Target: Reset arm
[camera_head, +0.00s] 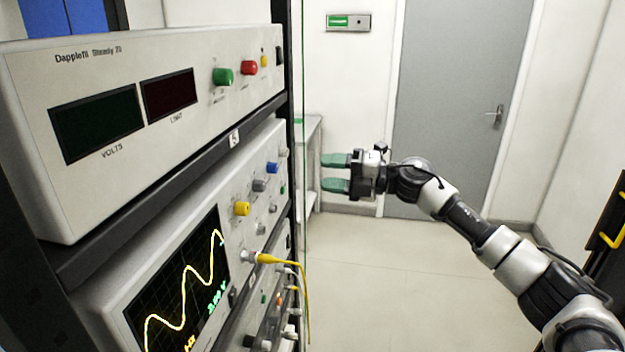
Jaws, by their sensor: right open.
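My right gripper (336,173) is in the middle of the head view, on an arm that comes in from the lower right. Its two green-tipped fingers point left and stand apart with nothing between them. It is in open air to the right of the instrument rack and appears clear of it. My left gripper is not in the head view.
At the left, a rack holds a power supply (190,75) with dark displays above an oscilloscope (180,280) showing a yellow wave. Yellow cables (300,265) hang from the front. A grey door (450,100) stands behind. Floor (400,270) is clear.

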